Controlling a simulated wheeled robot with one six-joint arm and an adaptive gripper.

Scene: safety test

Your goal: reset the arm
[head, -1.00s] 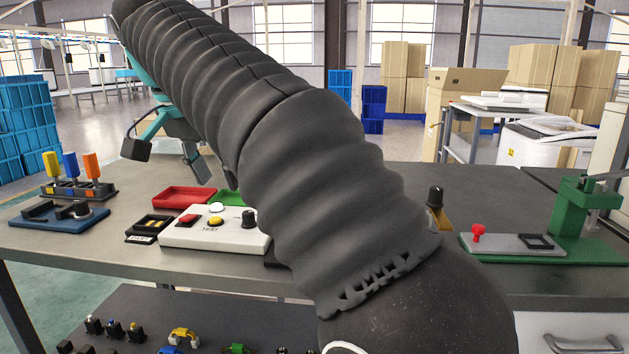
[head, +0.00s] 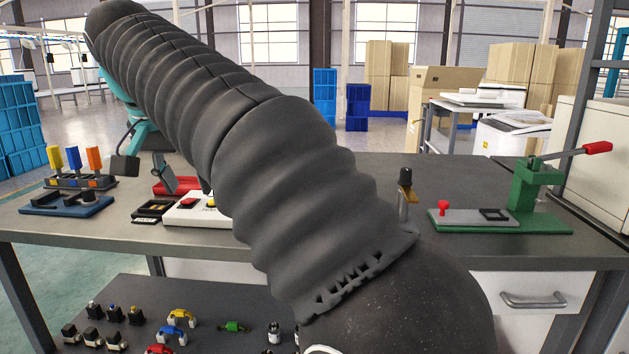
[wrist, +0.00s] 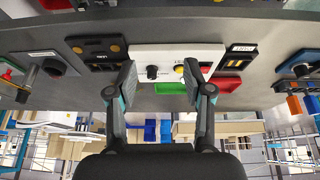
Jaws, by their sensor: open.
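My arm, in a ribbed dark cover, crosses the head view from lower right to upper left, above the workbench. My gripper (head: 145,174) is at its far end, at the left, in front of the red tray; it also shows in the wrist view (wrist: 158,92). Its two fingers are spread wide with nothing between them. In the wrist view the white control box (wrist: 170,60), with a black knob and a yellow button, lies beyond the fingertips.
A blue fixture (head: 66,206) and a rack with yellow, blue and orange handles (head: 80,183) stand at the left. A green press (head: 525,205) with a red-tipped lever stands at the right. A lower shelf (head: 245,290) holds several small parts. The bench's back right is clear.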

